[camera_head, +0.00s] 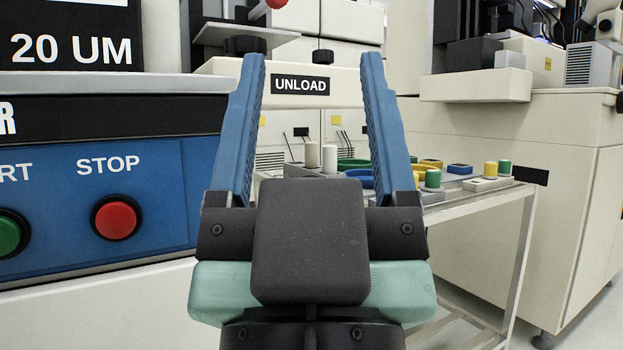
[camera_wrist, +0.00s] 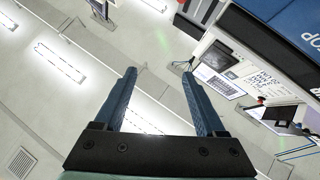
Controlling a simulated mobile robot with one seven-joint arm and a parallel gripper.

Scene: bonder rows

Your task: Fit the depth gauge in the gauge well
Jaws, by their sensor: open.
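My gripper (camera_head: 314,75) fills the middle of the head view, with its two blue fingers pointing up and spread wide. It is open, with nothing held between the fingers. In the wrist view my gripper (camera_wrist: 168,72) is also open and empty, facing the ceiling lights and upper wall. Beyond the fingers in the head view, a table (camera_head: 487,201) bears small cylinders and coloured parts, partly hidden by my gripper. I cannot tell whether the depth gauge or the gauge well is among them.
At the left stands a machine with a blue panel (camera_head: 160,190), a red STOP button (camera_head: 116,218) and a green button (camera_head: 9,233). A machine with an UNLOAD label (camera_head: 300,85) stands behind. A cream cabinet (camera_head: 520,230) stands at the right. Floor shows at the lower right.

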